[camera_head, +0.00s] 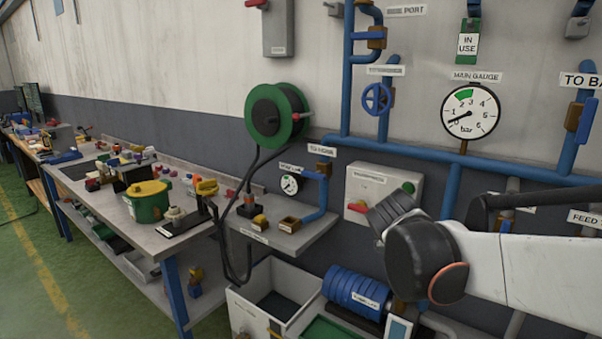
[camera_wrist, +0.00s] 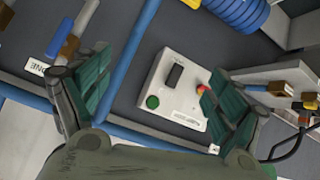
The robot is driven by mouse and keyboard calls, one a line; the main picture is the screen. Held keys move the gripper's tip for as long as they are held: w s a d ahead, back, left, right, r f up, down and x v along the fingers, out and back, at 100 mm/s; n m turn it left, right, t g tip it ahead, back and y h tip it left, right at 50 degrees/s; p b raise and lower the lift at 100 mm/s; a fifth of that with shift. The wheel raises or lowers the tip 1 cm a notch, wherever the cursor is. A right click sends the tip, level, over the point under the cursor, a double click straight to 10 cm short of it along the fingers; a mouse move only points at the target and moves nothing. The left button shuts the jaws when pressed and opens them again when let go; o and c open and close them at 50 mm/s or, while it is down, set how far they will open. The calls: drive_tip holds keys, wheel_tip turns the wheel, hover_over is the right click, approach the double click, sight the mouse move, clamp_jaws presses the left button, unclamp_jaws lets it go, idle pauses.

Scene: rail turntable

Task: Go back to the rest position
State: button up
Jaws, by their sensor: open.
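My arm reaches in from the right in the camera_head view, with my gripper (camera_head: 392,212) in front of a pale wall box. In the camera_wrist view my gripper (camera_wrist: 155,95) is open, its two green-padded fingers wide apart and nothing between the pads. The wall box (camera_head: 363,184) has a green button (camera_head: 408,187) and a red knob (camera_head: 357,206). The same box (camera_wrist: 182,108) shows beyond the fingers in the camera_wrist view, tilted, with a green button (camera_wrist: 152,101) and a black switch (camera_wrist: 174,76). The right finger partly hides its edge near the red knob (camera_wrist: 203,90).
Blue pipes (camera_head: 450,190) run along the wall around my arm, with a large gauge (camera_head: 470,111) above. A small shelf (camera_head: 290,238), a blue coil (camera_head: 355,291) and a grey bin (camera_head: 245,306) lie below. A cluttered workbench (camera_head: 150,238) stands left; green floor is open beyond it.

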drive_tip(key=s+a+f+n+y, duration=0.1)
drive_tip(key=s+a+f+y, duration=0.1)
drive_tip(key=s, duration=1)
drive_tip(key=s+a+f+n+g+y, duration=0.1)
drive_tip(key=s+a+f+n+y, duration=0.1)
drive_tip(key=s, duration=1)
wheel_tip(320, 180, down, 2)
drive_tip(key=shift+a+f+n+y, duration=0.1)
drive_tip(key=shift+a+n+y, duration=0.2)
drive_tip(key=shift+y, duration=0.4)
